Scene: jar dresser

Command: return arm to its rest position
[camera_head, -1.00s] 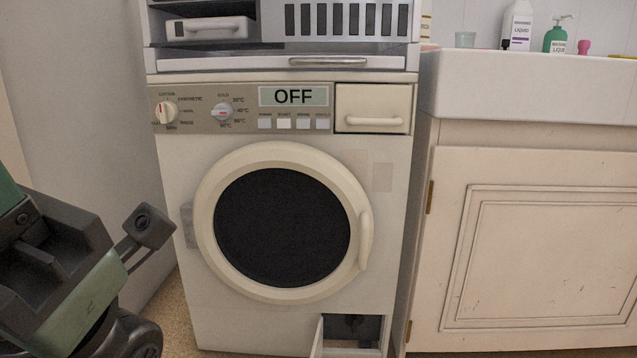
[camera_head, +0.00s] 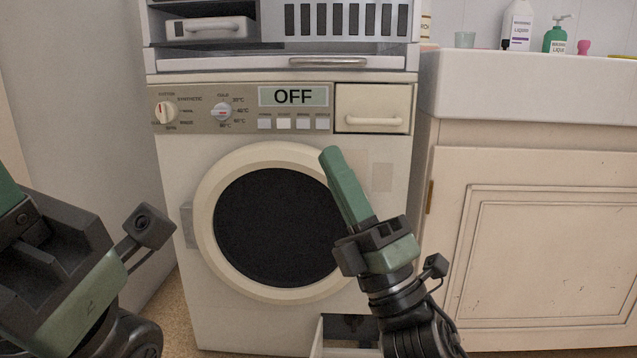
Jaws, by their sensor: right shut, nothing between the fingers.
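My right gripper (camera_head: 331,155) is in front of the washing machine's round door, its green fingers together and pointing up and to the left. Nothing shows between them. Its dark wrist and forearm come up from the bottom edge, right of centre. My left gripper (camera_head: 60,262) is at the left edge. Only its dark body and a bit of green show, and its fingertips are out of the picture, so I cannot tell how its jaws stand.
The washing machine (camera_head: 240,320) reads OFF and its door is shut. A small open flap (camera_head: 316,338) shows low on its front, partly behind my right arm. A grey tumble dryer (camera_head: 240,65) sits on top. A cream cabinet (camera_head: 540,250) with a white sink stands right.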

